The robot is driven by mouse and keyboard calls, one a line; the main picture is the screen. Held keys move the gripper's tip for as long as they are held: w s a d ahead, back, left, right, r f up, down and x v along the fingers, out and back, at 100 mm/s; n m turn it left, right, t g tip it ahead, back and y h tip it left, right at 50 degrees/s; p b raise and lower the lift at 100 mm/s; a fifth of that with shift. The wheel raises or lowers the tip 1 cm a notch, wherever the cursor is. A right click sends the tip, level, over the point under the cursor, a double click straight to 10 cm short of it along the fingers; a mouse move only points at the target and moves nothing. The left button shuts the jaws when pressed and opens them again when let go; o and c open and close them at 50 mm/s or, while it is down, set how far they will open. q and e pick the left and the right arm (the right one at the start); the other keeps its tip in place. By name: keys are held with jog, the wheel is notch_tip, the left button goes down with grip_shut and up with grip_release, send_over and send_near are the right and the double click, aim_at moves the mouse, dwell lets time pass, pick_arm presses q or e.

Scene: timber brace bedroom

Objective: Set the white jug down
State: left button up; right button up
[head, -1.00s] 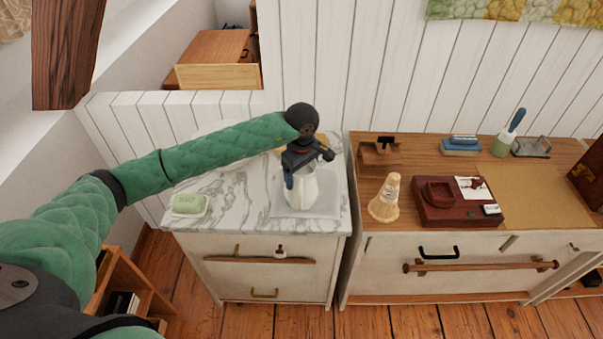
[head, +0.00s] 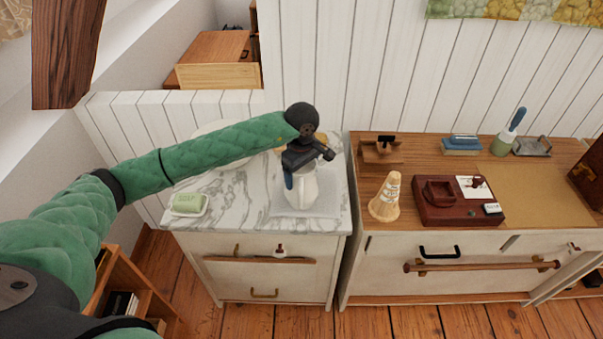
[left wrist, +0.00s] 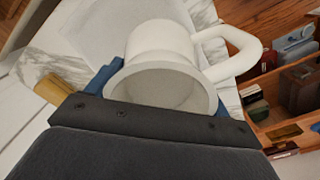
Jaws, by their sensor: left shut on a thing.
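The white jug (head: 303,190) is upright over a pale grey cloth or mat (head: 318,209) on the marble-topped cabinet (head: 235,208). My left gripper (head: 296,172) is shut on the jug near its rim. In the left wrist view the jug (left wrist: 165,52) shows its open mouth toward the camera and its handle to the right, with blue finger parts (left wrist: 101,78) beside it. I cannot tell whether the jug's base touches the mat. My right gripper is in neither view.
A soap dish with green soap (head: 188,203) sits at the marble's front left. A pale basin (head: 222,128) is partly hidden behind my arm. To the right, a wooden desk (head: 400,160) holds a cone-shaped object (head: 386,199) and a dark red box (head: 450,209).

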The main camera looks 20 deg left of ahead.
pick_arm(q)
jog(key=shift+s+f, duration=0.15)
jog(key=shift+f, duration=0.5)
jog(key=c, duration=0.3)
jog(key=shift+f, duration=0.1)
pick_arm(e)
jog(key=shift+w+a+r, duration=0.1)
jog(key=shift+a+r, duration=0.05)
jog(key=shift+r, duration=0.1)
pick_arm(q)
jog(key=shift+b, duration=0.3)
jog(key=o, duration=1.5)
jog(key=shift+f, duration=0.1)
jog(key=o, duration=0.3)
jog(key=shift+o, duration=0.2)
jog(key=shift+w, duration=0.2)
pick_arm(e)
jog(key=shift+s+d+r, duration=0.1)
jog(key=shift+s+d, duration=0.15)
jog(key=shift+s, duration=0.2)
